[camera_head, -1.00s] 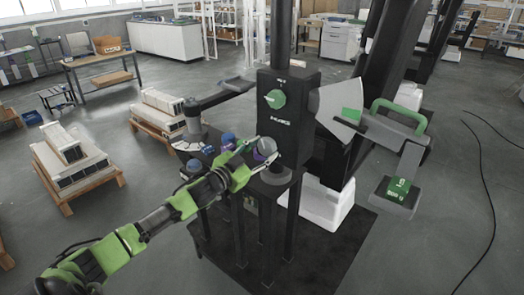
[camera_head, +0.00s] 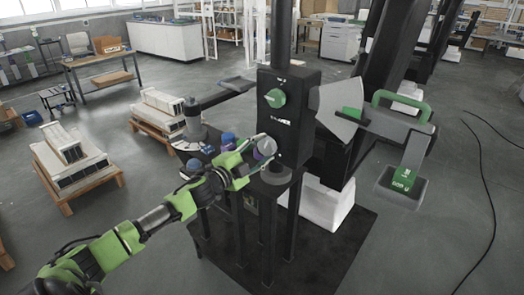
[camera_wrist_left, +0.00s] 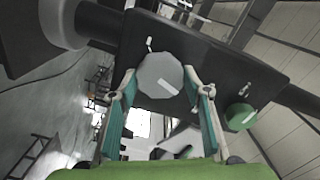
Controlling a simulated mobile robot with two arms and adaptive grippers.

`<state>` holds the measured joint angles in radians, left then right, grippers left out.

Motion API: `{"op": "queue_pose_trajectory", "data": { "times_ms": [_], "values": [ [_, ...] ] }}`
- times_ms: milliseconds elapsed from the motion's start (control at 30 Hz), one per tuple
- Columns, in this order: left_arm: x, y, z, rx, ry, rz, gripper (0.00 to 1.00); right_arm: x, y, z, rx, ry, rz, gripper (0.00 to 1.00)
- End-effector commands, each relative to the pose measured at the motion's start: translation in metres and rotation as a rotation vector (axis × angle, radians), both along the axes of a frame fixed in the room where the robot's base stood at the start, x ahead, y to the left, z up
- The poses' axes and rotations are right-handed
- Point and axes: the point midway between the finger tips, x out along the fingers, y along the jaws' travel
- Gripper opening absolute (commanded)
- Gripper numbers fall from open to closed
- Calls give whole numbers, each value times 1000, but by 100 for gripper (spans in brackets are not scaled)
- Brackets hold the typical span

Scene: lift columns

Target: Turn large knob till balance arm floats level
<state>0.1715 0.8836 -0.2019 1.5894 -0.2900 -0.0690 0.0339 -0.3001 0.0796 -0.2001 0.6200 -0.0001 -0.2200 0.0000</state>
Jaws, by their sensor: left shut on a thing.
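The large grey knob (camera_head: 266,146) is on the front of the black column box, low down. It also shows in the left wrist view (camera_wrist_left: 160,75) with a pale mark on its face. My left gripper (camera_head: 258,149) is shut on this knob, one finger on each side. The balance arm (camera_head: 395,125) reaches out on the right of the box past a grey fan-shaped plate (camera_head: 340,108) with a green patch. It slopes slightly down to the right. A grey weight with a green label (camera_head: 402,184) hangs from its end. My right gripper is not in view.
A smaller green knob (camera_head: 275,98) sits above the large knob and also shows in the wrist view (camera_wrist_left: 240,117). Blue and purple capped items (camera_head: 229,141) stand on the bench beside my gripper. Pallets with pale stacks (camera_head: 70,160) are at left. Cables lie on the floor at right.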

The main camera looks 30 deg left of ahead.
Motion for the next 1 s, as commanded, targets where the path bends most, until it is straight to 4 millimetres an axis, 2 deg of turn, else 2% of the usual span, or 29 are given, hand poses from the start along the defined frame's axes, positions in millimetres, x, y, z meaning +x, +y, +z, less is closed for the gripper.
{"op": "queue_pose_trajectory", "data": {
  "times_ms": [300, 833, 867, 900, 933, 1000],
  "values": [
    [0, -1, -1, 125, -9, -1, 23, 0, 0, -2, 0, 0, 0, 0],
    [0, -1, -1, 150, -11, -1, 23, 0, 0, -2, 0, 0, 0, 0],
    [0, -1, -1, 150, -10, -2, 47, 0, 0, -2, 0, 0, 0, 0],
    [0, -1, -1, 149, -10, -2, 57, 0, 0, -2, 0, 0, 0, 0],
    [0, -1, -1, 149, -11, -1, 61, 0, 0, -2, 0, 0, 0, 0],
    [0, -1, -1, 149, -11, -1, 61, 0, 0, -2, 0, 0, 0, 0]
  ]
}}
